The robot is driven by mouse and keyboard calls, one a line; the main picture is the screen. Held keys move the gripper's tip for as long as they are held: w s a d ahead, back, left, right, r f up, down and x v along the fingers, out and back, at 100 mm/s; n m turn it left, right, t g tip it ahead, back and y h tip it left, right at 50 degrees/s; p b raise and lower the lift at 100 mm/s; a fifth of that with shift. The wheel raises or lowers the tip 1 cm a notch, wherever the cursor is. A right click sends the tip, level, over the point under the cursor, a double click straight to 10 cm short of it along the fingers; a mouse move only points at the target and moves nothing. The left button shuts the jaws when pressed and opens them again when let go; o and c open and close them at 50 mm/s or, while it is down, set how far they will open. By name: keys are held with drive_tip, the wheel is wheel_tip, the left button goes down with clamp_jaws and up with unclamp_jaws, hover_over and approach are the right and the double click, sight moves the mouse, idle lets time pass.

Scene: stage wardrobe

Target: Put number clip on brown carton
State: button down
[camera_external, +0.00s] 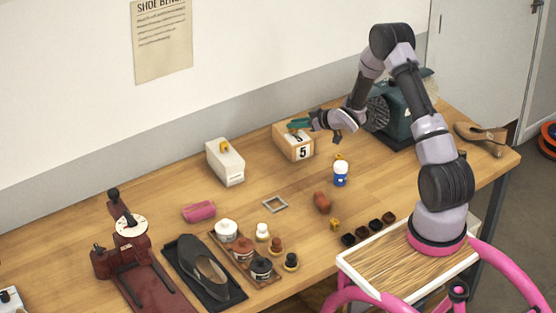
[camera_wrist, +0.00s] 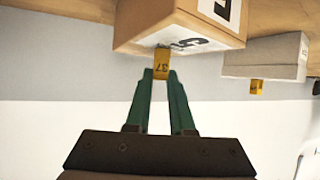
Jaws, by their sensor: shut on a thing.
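The brown carton (camera_external: 284,134), marked 5, stands at the back of the bench; it also shows in the wrist view (camera_wrist: 150,32). In the wrist view, the green fingers of my gripper (camera_wrist: 161,76) are shut on a yellow number clip (camera_wrist: 162,63) marked 37. The clip overlaps the carton's top edge in this view; I cannot tell whether it is seated on it. The clip is hidden by the fingers in the external view.
A white carton (camera_external: 226,166) with a yellow clip (camera_external: 224,146) stands to the left. A green machine (camera_external: 393,115) stands right of the carton.

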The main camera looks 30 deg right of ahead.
drive_tip(key=c, duration=0.8)
unclamp_jaws()
drive_tip(key=shift+s+r, duration=0.1)
drive_tip(key=shift+r, duration=0.1)
drive_tip(key=v, duration=1.1)
drive_tip(key=s+d+r+m+g+h, duration=0.1)
drive_tip(key=s+r+m+h, duration=0.3)
drive_tip(key=r, duration=0.7)
drive_tip(key=s+d+r+m+g+h, duration=0.1)
drive_tip(key=s+r+h, duration=0.1)
drive_tip(key=s+r, duration=0.7)
drive_tip(key=s+a+r+m+g+y, duration=0.1)
drive_tip(key=s+a+r, duration=0.2)
drive_tip(key=s, duration=0.4)
drive_tip(key=s+a+r+m+y, duration=0.1)
drive_tip(key=s+a+r, duration=0.2)
drive_tip(key=s, duration=0.5)
drive_tip(key=s+a+r+m+g+y, duration=0.1)
drive_tip(key=s+a+r, duration=0.3)
drive_tip(key=s, duration=0.3)
drive_tip(key=shift+s+a+m+g, duration=0.25)
drive_tip(key=shift+s+m+g, duration=0.05)
drive_tip(key=shift+s+m, duration=0.1)
